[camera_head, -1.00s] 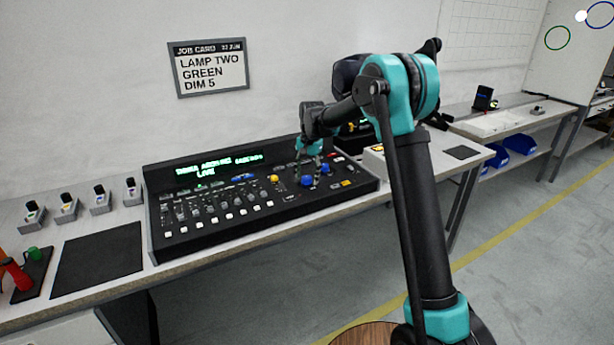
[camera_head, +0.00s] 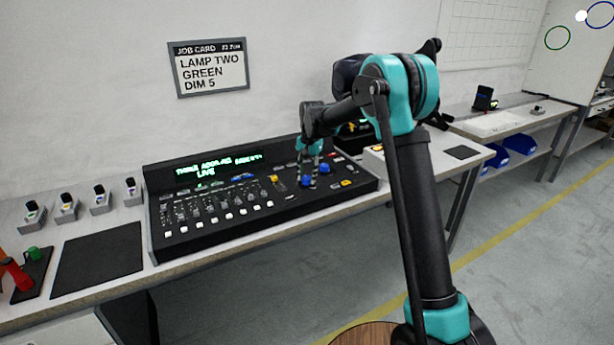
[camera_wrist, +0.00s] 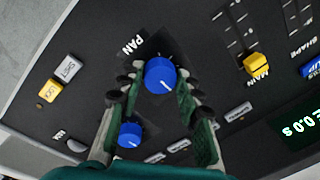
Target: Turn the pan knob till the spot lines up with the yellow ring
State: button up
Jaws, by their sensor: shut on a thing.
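The pan knob (camera_wrist: 160,75) is a large blue dial with a white pointer mark, beside the PAN label in the wrist view. In the head view the blue pan knob (camera_head: 307,182) shows under my gripper (camera_head: 309,173). In the wrist view my gripper (camera_wrist: 156,84) has a finger on each side of this knob and is shut on it. A white spot (camera_head: 581,16) shows on the far board at the upper right, at the left edge of a blue ring (camera_head: 600,14). No yellow ring is in view.
A smaller blue knob (camera_wrist: 130,135) sits close by, between the fingers' lower parts. A yellow-capped MAIN slider (camera_wrist: 256,64) and several buttons surround the knobs on the black console (camera_head: 225,222). A green ring (camera_head: 557,38) is left of the spot. A job card (camera_head: 208,67) hangs above.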

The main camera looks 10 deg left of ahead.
aim_at(310, 177)
jog(key=n, duration=0.3)
jog(key=shift+n, duration=0.3)
jog(key=shift+w+n+g, duration=0.1)
jog(key=shift+n+g, duration=0.2)
jog(key=shift+n, duration=1.6)
jog(key=o, duration=1.2)
jog(key=shift+c, duration=0.2)
notch_tip(310, 177, up, 12)
jog(key=d, duration=0.1)
jog(key=shift+w, duration=0.15)
jog(key=shift+d, duration=0.1)
